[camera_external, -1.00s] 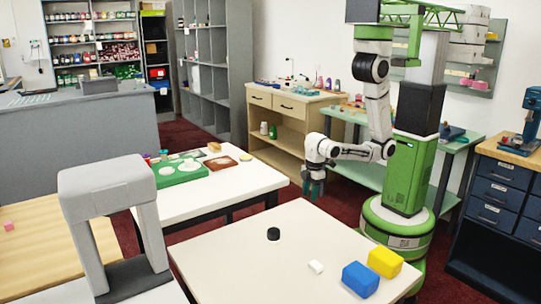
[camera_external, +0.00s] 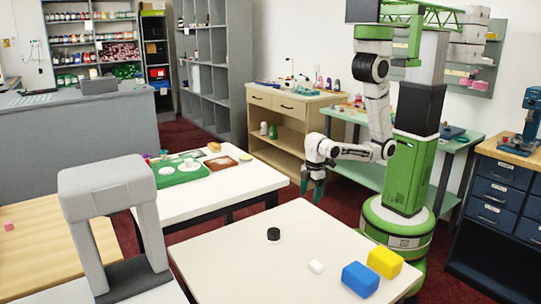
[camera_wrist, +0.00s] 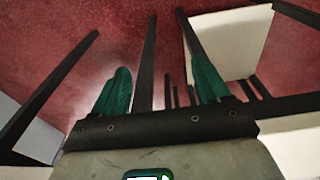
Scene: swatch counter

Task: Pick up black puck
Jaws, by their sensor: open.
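The black puck (camera_external: 273,234) lies flat on the white table (camera_external: 225,262) in the foreground, in the outside view. My gripper (camera_external: 311,192) hangs beyond the far edge of that table, pointing down, well apart from the puck. In the wrist view my gripper (camera_wrist: 160,88) shows two green fingers spread apart with nothing between them. The puck does not show in the wrist view; red floor and dark table legs fill it.
A second white table (camera_external: 240,183) with a green tray (camera_external: 180,176) stands behind. A grey arch (camera_external: 107,185) stands at left.

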